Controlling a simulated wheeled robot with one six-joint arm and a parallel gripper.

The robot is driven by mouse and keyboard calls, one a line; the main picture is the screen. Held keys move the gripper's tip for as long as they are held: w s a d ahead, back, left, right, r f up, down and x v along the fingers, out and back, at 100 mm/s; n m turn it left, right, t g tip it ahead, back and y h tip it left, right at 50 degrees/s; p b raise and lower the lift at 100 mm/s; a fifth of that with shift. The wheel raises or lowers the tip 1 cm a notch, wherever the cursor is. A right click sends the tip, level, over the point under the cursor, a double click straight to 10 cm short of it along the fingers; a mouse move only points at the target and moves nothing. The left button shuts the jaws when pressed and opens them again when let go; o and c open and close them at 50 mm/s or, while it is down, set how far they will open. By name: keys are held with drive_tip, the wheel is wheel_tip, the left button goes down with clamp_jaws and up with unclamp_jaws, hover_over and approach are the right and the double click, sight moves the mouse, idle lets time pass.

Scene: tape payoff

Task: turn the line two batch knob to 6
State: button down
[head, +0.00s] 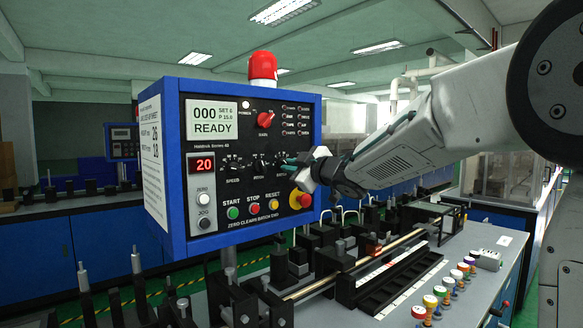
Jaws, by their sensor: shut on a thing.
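The blue control panel (176,170) stands at centre left. Its row of small black knobs reads speed (232,164), pitch (258,162) and, at the right end, batch (282,159). My gripper (292,164) reaches in from the right, its teal fingertips shut on the batch knob. The fingers hide most of that knob, so its pointer and scale cannot be read. The panel screen (212,119) shows 000, a small set line that seems to end in 6, and READY.
A larger red knob (265,119) sits above the row. A red beacon (262,66) tops the panel. A bench with a tape track (400,284) and several spools stands below right.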

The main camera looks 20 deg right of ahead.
idle(0.4)
drive_tip(key=c, duration=1.5)
unclamp_jaws()
drive_tip(key=v, duration=0.7)
drive_tip(key=shift+s, duration=0.3)
drive_tip(key=shift+d, duration=0.1)
